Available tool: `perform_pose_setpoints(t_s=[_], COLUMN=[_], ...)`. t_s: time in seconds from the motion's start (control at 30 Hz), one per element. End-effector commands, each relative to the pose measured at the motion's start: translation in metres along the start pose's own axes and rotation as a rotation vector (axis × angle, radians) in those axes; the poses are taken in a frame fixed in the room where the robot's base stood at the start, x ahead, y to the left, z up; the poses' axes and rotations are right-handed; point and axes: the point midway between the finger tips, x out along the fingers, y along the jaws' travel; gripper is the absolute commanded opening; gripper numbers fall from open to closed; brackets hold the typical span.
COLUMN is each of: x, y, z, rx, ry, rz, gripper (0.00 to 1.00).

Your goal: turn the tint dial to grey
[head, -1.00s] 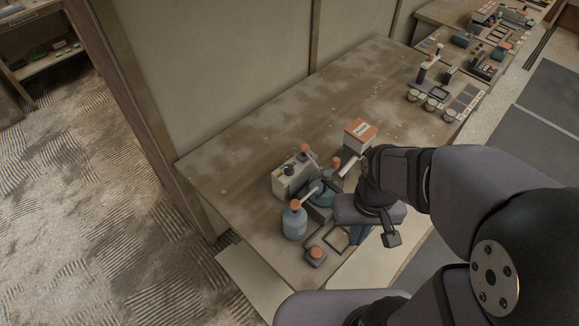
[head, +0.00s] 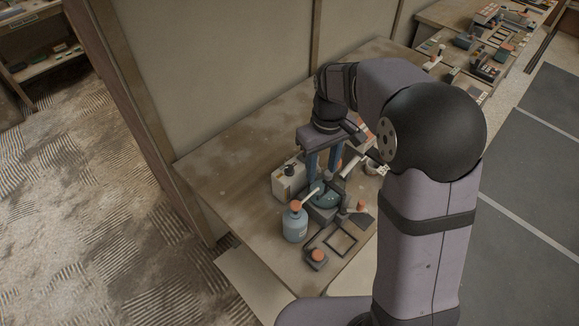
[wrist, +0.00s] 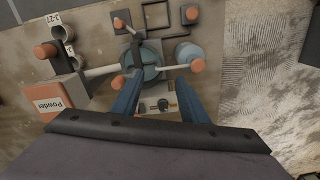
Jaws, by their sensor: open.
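The tint dial appears to be the dark knob (wrist: 163,104) on a cream box (wrist: 152,94). The dial's markings are too small to read. My gripper (head: 323,174) points down, just right of the box in the head view. In the wrist view the two blue fingers of my gripper (wrist: 157,82) are spread, with the knob showing between them. They are open, hold nothing, and appear apart from the dial.
A teal bowl (wrist: 138,62) with pale bars sits beside the box. A blue bottle (head: 295,224) with an orange top stands close by. An orange-capped button block (head: 317,257) and dark frame (head: 341,240) lie at the front. A powder box (wrist: 62,98) stands nearby. The back-left bench (head: 225,160) is clear.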

Motion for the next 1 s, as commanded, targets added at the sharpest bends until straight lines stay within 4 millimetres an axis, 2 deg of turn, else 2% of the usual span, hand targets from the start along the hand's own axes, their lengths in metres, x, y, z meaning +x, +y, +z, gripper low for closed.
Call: perform_pose_setpoints(t_s=[0.03,0.2,0.4,0.57,0.77,1.0], x=[0.008,0.019,0.029,0.032,0.032,0.052], y=[-0.002,-0.011,-0.022,-0.026,-0.026,-0.026], z=[-0.02,-0.072,-0.108,-0.119,-0.12,-0.119], rx=[-0.05,-0.203,-0.317,-0.355,-0.361,-0.359], ry=[-0.001,-0.001,0.001,0.002,0.002,-0.001], rz=[0.0,0.0,0.0,0.0,0.0,-0.001], gripper=[0.4,0.4,0.4,0.4,0.4,0.4])
